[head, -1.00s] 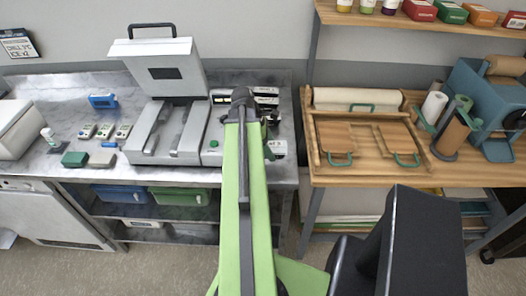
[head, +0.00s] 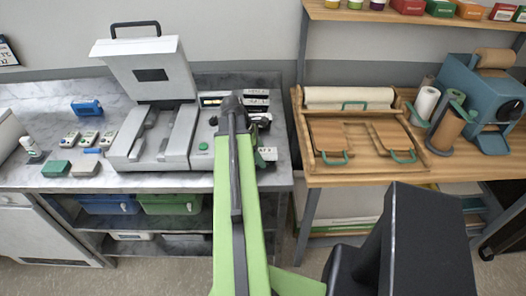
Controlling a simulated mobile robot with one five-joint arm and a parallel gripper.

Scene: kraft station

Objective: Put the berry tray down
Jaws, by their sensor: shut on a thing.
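My green arm reaches forward over the marble counter (head: 60,98). The dark end of the arm, with a small part of my gripper (head: 259,121) showing at its right, is above the counter's right part. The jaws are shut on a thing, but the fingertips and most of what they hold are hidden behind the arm. I cannot make out a berry tray. A small pale piece with a green mark (head: 268,154) shows just right of the arm; I cannot tell whether it is held or lies on the counter.
A grey press with a raised lid (head: 151,75) stands left of the arm. Several small devices lie at the counter's left. A wooden bench (head: 345,180) with a framed board (head: 369,134) and a blue roll machine (head: 470,100) stands at the right, under a shelf (head: 400,14).

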